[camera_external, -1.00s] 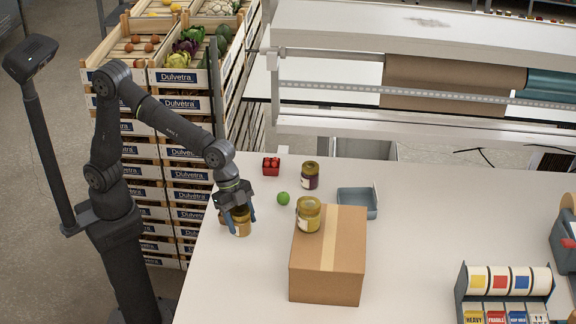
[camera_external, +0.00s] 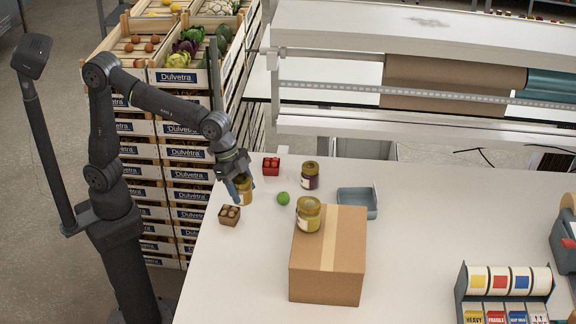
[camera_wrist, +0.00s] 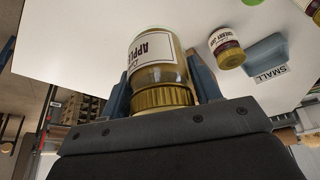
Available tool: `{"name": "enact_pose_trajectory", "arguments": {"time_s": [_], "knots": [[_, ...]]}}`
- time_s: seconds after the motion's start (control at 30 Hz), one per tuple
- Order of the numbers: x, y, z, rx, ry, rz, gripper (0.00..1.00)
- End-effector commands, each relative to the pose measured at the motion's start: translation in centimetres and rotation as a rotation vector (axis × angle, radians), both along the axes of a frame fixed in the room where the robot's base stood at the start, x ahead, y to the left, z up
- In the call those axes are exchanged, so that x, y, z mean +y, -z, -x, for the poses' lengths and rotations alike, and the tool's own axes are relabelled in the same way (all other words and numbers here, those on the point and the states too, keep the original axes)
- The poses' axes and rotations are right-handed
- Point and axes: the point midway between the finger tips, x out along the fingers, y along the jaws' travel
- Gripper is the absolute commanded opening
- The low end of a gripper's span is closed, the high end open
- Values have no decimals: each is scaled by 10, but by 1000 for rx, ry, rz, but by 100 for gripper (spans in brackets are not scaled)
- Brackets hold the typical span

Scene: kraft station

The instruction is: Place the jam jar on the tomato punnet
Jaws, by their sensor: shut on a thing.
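My gripper (camera_external: 240,184) is shut on a jar (camera_external: 244,193) with amber contents and a white label. In the wrist view the jar (camera_wrist: 158,66) sits between the fingers with its gold lid towards the gripper and a label reading "APPLE", partly hidden. The tomato punnet (camera_external: 271,166), small and red, stands on the table to the right of and beyond my gripper. A dark jar (camera_external: 310,176) stands right of the punnet; in the wrist view a jar labelled as cherry jam (camera_wrist: 225,47) shows. The tomato punnet is not clearly seen in the wrist view.
A brown punnet (camera_external: 229,215) stands at the table's left edge. A green round fruit (camera_external: 283,198) lies near the middle. A yellow jar (camera_external: 308,215) stands on a cardboard box (camera_external: 328,275). A blue-grey tray (camera_external: 357,203) is behind the box. The table's right middle is clear.

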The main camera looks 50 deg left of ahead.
Motion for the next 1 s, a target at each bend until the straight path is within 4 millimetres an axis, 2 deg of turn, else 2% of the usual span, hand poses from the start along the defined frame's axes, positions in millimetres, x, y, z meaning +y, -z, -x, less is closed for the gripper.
{"name": "enact_pose_trajectory", "arguments": {"time_s": [0.03,0.1,0.3,0.5,0.67,1.0], "knots": [[14,-5,-22,-2,-58,2,23],[32,-9,-48,-2,-131,2,23],[84,-22,-107,-2,-316,2,23],[118,-28,-137,-2,-425,2,23],[130,-25,-151,-1,-455,1,23],[166,18,-213,1,-457,0,23]]}}
